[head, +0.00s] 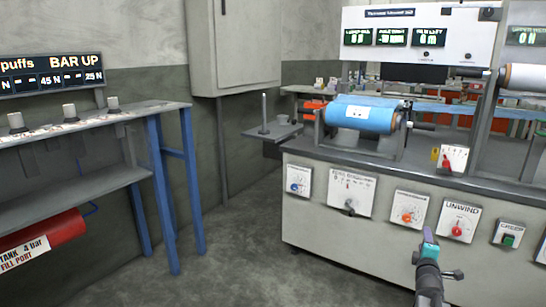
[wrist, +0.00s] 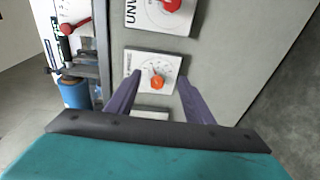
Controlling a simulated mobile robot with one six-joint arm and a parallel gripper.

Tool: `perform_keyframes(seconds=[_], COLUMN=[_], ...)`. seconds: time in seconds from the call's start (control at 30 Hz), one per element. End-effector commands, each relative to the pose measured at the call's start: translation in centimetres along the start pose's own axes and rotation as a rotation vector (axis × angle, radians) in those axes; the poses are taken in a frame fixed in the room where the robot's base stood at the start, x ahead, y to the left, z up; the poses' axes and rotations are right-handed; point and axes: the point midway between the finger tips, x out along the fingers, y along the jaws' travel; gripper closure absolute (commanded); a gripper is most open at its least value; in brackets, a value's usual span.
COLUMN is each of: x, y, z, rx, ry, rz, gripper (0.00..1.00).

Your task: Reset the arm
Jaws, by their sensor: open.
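My gripper (head: 429,240) is in front of the machine's front panel in the head view, near the UNWIND dial. In the wrist view my gripper (wrist: 160,80) has two purple fingers spread apart with nothing held between them. A white dial plate with an orange knob (wrist: 156,82) shows beyond and between the fingertips, and I see no contact. The UNWIND plate with a red knob (wrist: 171,5) is above it at the top edge.
The grey machine cabinet (head: 330,235) carries several dials and a blue roll (head: 360,115) on top. A workbench with blue legs (head: 165,190) and a red tank (head: 42,236) stand at left. Grey floor (head: 230,265) between them is clear.

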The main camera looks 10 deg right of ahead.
Motion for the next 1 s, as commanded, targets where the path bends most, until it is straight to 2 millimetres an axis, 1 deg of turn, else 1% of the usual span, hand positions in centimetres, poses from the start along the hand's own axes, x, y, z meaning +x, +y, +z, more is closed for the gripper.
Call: perform_keyframes(seconds=[0.03,0.27,0.4,0.57,0.6,0.77,1.0], x=[-0.2,-1.2,-2.1,-3.5,-3.9,-5.7,-9.2], y=[0.6,-0.1,-0.8,-2.0,-2.3,-3.7,-6.2], z=[-1.4,-6.7,-9.8,-13.0,-13.8,-16.6,-20.4], rx=[0.0,0.004,0.01,0.02,0.023,0.04,0.077], ry=[0.017,0.082,0.117,0.148,0.155,0.177,0.195], rz=[-0.013,-0.064,-0.103,-0.164,-0.18,-0.252,-0.381], gripper=[0.52,0.52,0.52,0.52,0.52,0.52,0.52])
